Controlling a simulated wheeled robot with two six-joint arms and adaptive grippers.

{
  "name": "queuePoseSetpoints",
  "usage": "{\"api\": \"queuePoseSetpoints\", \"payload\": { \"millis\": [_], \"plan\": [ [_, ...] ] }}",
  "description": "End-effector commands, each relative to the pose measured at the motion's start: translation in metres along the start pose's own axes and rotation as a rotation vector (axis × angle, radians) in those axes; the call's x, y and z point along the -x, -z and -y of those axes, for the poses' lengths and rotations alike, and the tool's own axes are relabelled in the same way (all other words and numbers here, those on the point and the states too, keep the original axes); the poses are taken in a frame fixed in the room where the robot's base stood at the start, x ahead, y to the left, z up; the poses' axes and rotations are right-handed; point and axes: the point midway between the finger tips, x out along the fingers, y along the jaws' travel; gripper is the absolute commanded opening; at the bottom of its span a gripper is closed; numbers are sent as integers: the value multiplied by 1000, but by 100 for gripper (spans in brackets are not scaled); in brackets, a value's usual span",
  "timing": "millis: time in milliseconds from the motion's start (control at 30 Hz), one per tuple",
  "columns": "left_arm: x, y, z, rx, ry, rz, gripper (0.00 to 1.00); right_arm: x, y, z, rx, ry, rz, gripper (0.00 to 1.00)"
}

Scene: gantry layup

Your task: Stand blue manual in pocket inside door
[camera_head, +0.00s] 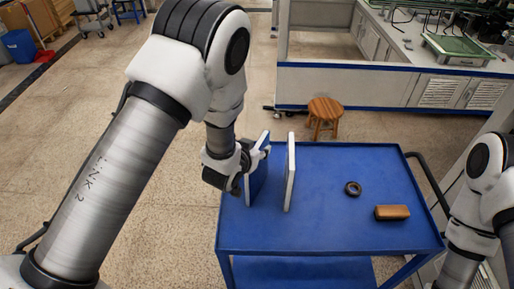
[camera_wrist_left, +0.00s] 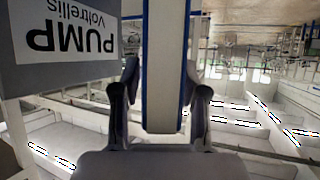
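The blue manual (camera_head: 259,172) stands upright on edge at the left part of the blue cart; I cannot tell whether its lower edge touches the top. My left gripper (camera_head: 243,161) is at its left side. In the left wrist view the manual (camera_wrist_left: 165,65) shows its white page edge and blue covers between the two fingers (camera_wrist_left: 161,85), which appear to touch it. A pale grey manual or board (camera_head: 290,172) stands upright just right of it, apart; its label reads "PUMP Voltrellis" (camera_wrist_left: 72,37), upside down. My right gripper is out of frame. No door or pocket is recognisable.
The blue cart (camera_head: 320,235) also bears a black ring (camera_head: 352,188) and an orange-brown block (camera_head: 392,212) on its right half. A wooden stool (camera_head: 324,112) stands behind it. White workbenches (camera_head: 400,88) are farther back. The cart's front middle is clear.

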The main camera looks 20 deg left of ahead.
Motion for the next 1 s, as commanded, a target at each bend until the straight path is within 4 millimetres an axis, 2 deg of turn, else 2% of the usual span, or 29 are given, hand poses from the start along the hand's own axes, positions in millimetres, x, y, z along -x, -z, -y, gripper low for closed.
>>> {"api": "queuePoseSetpoints", "payload": {
  "millis": [200, 267, 367, 633, 700, 733, 833, 1000],
  "plan": [
    [2, 5, 0, 0, 0, -1, 43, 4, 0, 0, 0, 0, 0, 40],
    [6, 1, 0, 0, 0, 0, 43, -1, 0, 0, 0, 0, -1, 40],
    [23, 0, 0, -2, 0, 0, 43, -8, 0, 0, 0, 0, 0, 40],
    [97, 0, 0, -2, 1, -2, 43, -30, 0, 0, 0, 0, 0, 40],
    [113, 10, 0, 2, 0, 4, 43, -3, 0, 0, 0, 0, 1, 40],
    [115, 9, 0, 2, 0, 5, 43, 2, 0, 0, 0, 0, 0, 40],
    [121, 6, 0, 1, 0, 3, 43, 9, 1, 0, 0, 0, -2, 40],
    [122, 3, 0, 0, 0, -1, 43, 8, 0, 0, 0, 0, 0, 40]
  ]
}}
